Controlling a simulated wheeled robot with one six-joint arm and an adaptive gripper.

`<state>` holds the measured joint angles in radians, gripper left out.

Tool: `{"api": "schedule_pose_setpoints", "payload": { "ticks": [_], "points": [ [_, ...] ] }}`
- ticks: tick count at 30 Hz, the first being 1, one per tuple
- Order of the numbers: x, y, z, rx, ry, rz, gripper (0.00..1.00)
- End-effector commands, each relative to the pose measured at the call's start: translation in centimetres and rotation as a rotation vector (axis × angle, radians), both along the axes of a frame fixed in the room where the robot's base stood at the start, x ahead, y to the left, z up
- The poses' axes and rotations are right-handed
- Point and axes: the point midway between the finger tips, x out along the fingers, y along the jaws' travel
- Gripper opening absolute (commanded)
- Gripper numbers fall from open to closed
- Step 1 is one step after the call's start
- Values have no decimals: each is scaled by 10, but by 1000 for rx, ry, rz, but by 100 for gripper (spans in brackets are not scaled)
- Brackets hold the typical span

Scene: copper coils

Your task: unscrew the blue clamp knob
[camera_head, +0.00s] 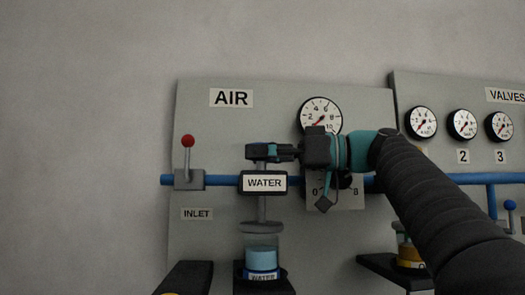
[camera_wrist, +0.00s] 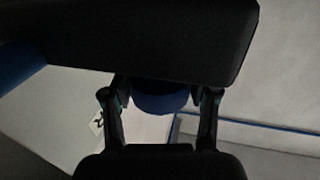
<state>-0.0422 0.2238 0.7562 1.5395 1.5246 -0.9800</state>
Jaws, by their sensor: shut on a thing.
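My gripper (camera_head: 262,152) reaches in from the right and is shut just above the block labelled WATER (camera_head: 264,183) on the blue pipe. In the wrist view, a rounded blue piece, which looks like the blue clamp knob (camera_wrist: 160,103), sits between the two fingers of my gripper (camera_wrist: 158,112). The fingers are at its sides. In the head view the knob is hidden behind or inside the fingers, so I cannot tell how far it is turned. A dark block covers the top of the wrist view and hides part of the knob.
A grey panel marked AIR (camera_head: 231,98) stands behind, with a pressure gauge (camera_head: 321,114). A red-tipped inlet lever (camera_head: 188,150) is at left. A container of blue liquid (camera_head: 262,256) hangs below the WATER block. A second panel with several gauges (camera_head: 462,124) is at right.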

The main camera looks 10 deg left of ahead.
Motion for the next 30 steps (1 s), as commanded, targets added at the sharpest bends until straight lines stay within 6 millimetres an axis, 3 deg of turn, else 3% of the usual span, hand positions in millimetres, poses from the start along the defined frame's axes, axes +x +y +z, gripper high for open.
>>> {"api": "schedule_pose_setpoints", "payload": {
  "ticks": [11,12,14,30],
  "points": [
    [0,0,0,1,1,3,24],
    [0,0,0,1,1,3,68],
    [0,0,0,1,1,3,84],
    [0,0,0,0,0,0,85]
  ]
}}
